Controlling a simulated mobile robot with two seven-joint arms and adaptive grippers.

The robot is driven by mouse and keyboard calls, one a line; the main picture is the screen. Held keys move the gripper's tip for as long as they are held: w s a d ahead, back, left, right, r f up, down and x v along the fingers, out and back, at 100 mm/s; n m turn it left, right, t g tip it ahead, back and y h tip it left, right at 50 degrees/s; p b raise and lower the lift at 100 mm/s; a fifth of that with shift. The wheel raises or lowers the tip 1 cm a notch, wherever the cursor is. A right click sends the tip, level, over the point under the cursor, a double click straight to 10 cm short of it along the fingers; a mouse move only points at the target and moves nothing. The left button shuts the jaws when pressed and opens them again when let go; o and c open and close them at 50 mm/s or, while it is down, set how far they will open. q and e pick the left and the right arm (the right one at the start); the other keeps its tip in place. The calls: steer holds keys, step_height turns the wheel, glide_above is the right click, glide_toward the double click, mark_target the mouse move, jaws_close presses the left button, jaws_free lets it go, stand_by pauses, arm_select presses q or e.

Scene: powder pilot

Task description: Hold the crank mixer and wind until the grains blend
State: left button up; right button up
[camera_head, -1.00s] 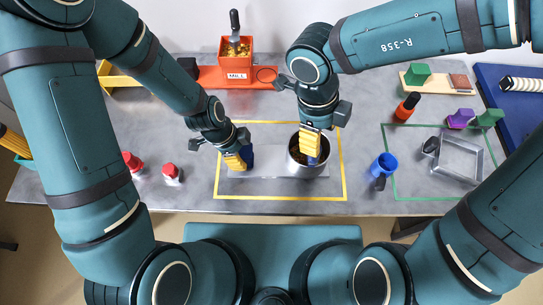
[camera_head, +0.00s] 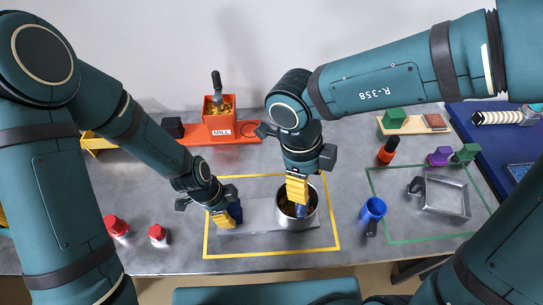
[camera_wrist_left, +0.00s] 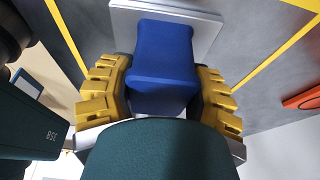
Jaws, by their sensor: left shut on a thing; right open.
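The crank mixer stands inside the yellow-taped square, with a flat grey base plate (camera_head: 262,217), a metal pot (camera_head: 296,222) at its right end and a blue grip block (camera_head: 235,211) at its left end. My left gripper (camera_head: 222,219) is shut on the blue block. In the left wrist view the block (camera_wrist_left: 163,60) sits between the yellow fingers. My right gripper (camera_head: 298,190) is open over the pot, its yellow fingers at a blue crank knob (camera_head: 301,210) inside the rim. Grains in the pot are mostly hidden by the fingers.
An orange mill (camera_head: 219,125) stands at the back. Red-capped shakers (camera_head: 158,233) are at the left. An orange-black bottle (camera_head: 387,150) stands behind the cup.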

stand_by(0.8)
arm_select(q)
steer(key=o, duration=1.4)
steer(key=shift+r, duration=0.1)
steer(key=shift+v, duration=3.65)
steer(key=v, duration=1.2)
steer(key=shift+a, duration=0.1)
